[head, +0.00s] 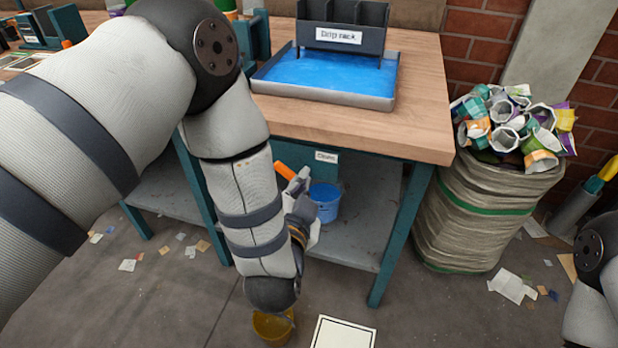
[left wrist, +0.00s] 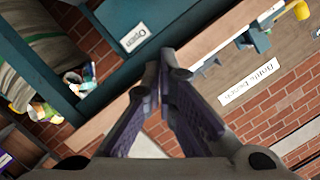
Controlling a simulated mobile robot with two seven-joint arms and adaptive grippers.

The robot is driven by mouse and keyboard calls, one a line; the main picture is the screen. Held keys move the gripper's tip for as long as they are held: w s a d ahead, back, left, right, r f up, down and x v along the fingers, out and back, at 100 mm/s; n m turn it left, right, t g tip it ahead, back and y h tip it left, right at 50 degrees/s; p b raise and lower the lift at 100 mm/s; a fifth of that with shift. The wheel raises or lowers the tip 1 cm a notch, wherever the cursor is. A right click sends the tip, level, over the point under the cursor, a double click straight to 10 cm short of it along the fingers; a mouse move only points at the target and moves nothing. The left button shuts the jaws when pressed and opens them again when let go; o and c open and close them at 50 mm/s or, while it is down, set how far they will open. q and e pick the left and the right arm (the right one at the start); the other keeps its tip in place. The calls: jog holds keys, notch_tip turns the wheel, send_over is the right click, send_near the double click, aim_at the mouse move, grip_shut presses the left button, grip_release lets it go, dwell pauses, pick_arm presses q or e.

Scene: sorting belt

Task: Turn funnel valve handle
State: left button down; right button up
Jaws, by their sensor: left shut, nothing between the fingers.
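The orange valve handle (head: 285,170) shows in the head view under the front of the workbench, beside a teal part with a small label (head: 326,157). In the left wrist view this label seems to read "Open" (left wrist: 135,38). My left gripper (head: 300,185) is shut and empty, close to the handle; I cannot tell whether they touch. Its closed fingers show in the left wrist view (left wrist: 165,75), where I cannot make out the handle. A blue bucket (head: 325,203) stands on the lower shelf just behind the gripper. My right gripper is out of view.
The workbench (head: 425,120) carries a blue-lined tray (head: 345,100) with a drip rack (head: 340,37). A full sack (head: 480,215) stands to its right. A yellow bucket (head: 272,328) and scattered paper lie on the floor. A teal leg (head: 400,235) stands right of my gripper.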

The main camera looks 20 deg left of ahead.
pick_arm(q)
jog(key=b, duration=0.1)
send_over(291, 176)
jog(key=s+d, duration=0.2)
jog(key=d, duration=0.2)
jog(key=f, duration=0.2)
jog(key=a+f, duration=0.2)
jog(key=f, duration=0.1)
jog(key=shift+w+a, duration=0.15)
jog(key=shift+w, duration=0.2)
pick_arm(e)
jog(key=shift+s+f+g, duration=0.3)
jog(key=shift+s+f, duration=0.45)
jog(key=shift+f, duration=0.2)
